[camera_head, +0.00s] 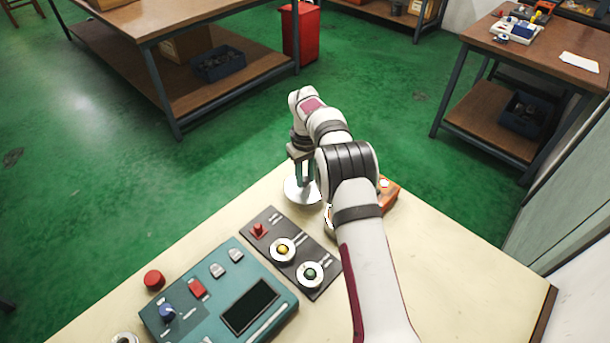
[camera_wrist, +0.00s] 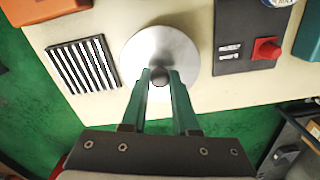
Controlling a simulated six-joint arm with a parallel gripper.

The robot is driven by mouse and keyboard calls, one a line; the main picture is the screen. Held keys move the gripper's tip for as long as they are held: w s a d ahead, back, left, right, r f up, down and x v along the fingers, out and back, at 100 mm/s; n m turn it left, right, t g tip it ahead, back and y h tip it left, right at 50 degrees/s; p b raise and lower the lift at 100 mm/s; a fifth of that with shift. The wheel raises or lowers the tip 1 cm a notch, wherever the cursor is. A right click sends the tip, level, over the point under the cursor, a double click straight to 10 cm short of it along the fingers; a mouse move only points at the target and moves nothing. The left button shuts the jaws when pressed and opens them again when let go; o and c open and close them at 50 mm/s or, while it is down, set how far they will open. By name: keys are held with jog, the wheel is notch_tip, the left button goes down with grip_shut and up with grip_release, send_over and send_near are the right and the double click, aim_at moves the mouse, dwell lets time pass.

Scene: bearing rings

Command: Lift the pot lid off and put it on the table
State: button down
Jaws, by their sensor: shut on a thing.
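The pot lid is a round silver disc (camera_wrist: 185,45) with a dark knob in the wrist view. In the head view the lid (camera_head: 296,192) shows at the far side of the cream table, partly covered by my arm. My gripper (camera_wrist: 160,75) has its green fingers shut on the knob, above the disc; it also shows in the head view (camera_head: 303,178). I cannot make out the pot for certain: the disc hides what is under it. A metallic round edge (camera_head: 328,218) shows beside my arm, mostly hidden.
A dark panel (camera_head: 270,225) with a red switch and round buttons lies near the lid. A teal control box (camera_head: 180,295), a red button (camera_head: 154,280) and an orange box (camera_head: 390,194) are also on the table. A black-and-white striped plate (camera_wrist: 85,65) lies left of the lid. The table's right side is clear.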

jog(key=shift+f, duration=0.1)
jog(key=shift+f, duration=0.65)
jog(key=shift+f, duration=0.25)
dwell(0.4)
jog(key=shift+f, duration=0.35)
jog(key=shift+f, duration=0.1)
dwell(0.3)
jog(key=c, duration=0.6)
grip_release()
jog(key=shift+r, duration=3.75)
